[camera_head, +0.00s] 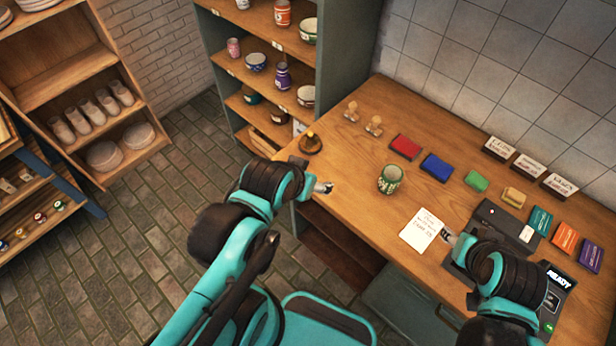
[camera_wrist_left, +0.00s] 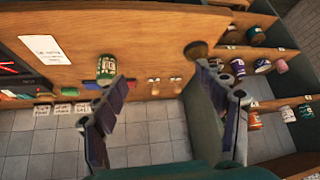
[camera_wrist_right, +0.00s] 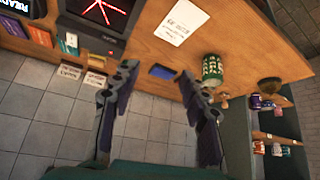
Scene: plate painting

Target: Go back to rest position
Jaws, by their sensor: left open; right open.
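My left gripper (camera_head: 324,187) is over the left front part of the wooden table in the head view. In the left wrist view its two fingers (camera_wrist_left: 165,100) stand wide apart with nothing between them. My right gripper (camera_head: 447,237) is near the right edge of the white note, and part of it is hidden by its arm. In the right wrist view its fingers (camera_wrist_right: 158,85) are apart and empty. A green patterned cup (camera_head: 390,178) stands upright on the table between the two grippers, apart from both.
The wooden table (camera_head: 345,165) holds a written note (camera_head: 422,230), red (camera_head: 405,147) and blue (camera_head: 437,166) pads, a green block (camera_head: 476,181), two wooden stamps and a dark round object (camera_head: 310,143). Dark devices (camera_head: 507,226) stand at right. A shelf of pottery (camera_head: 262,75) stands behind left.

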